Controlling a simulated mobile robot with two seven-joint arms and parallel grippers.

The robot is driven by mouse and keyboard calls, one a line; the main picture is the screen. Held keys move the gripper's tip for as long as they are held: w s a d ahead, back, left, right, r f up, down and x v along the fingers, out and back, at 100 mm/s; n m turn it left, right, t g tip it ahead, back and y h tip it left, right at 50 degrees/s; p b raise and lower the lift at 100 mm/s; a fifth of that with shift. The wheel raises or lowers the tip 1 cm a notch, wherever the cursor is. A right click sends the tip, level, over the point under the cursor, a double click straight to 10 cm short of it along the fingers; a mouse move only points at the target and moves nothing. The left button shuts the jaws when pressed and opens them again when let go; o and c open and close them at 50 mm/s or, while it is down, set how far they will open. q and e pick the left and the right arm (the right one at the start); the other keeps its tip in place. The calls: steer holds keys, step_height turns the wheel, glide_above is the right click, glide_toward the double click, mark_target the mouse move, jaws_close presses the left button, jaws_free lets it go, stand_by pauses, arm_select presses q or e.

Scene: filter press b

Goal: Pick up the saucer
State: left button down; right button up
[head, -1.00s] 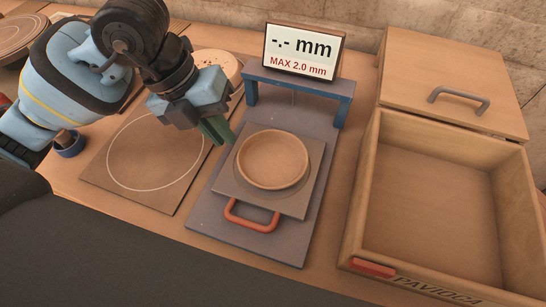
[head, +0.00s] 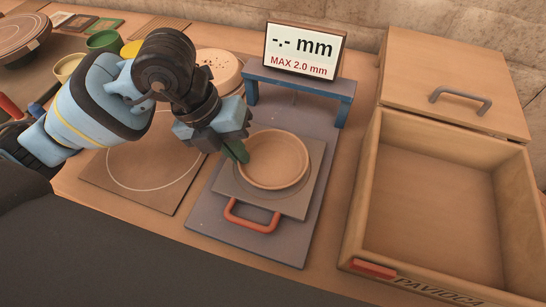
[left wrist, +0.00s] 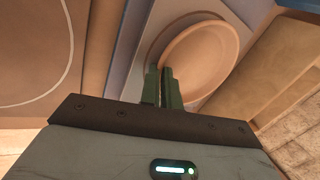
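The saucer (head: 273,160) is a round, shallow, tan dish with a raised rim. It lies flat on a grey square plate (head: 290,204) of the gauge stand, and it also shows in the left wrist view (left wrist: 200,55). My left gripper (head: 240,152) has its green fingertips at the saucer's left rim. In the left wrist view the two fingers (left wrist: 164,88) are close together with a thin gap between them, at the rim's near edge. Whether they press on the rim cannot be made out. My right gripper is not in view.
A blue bridge (head: 300,84) with a display (head: 303,50) stands behind the saucer. A red handle (head: 252,215) is in front. An open wooden crate (head: 360,190) is at right. A brown board (head: 130,185) with a white circle lies at left, with pots behind.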

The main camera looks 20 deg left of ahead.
arm_select(q)
steer(key=shift+r, duration=0.1)
stand_by(0.3)
steer(key=shift+r, duration=0.55)
step_height(320, 180, up, 2)
steer(key=shift+r, duration=0.1)
steer(key=s+a, duration=0.1)
steer(key=s, duration=0.1)
steer(key=s+a, duration=0.1)
steer(key=s, duration=0.2)
steer(key=s+a+r, duration=0.1)
steer(key=s+a, duration=0.1)
steer(key=shift+s+a, duration=0.1)
steer(key=shift+s, duration=0.15)
steer(key=s+a+p, duration=0.3)
steer(key=s+p, duration=0.3)
steer(key=p, duration=0.3)
steer(key=shift+s+a+r+p, duration=0.25)
steer(key=shift+r+p, duration=0.05)
steer(key=shift+p, duration=0.05)
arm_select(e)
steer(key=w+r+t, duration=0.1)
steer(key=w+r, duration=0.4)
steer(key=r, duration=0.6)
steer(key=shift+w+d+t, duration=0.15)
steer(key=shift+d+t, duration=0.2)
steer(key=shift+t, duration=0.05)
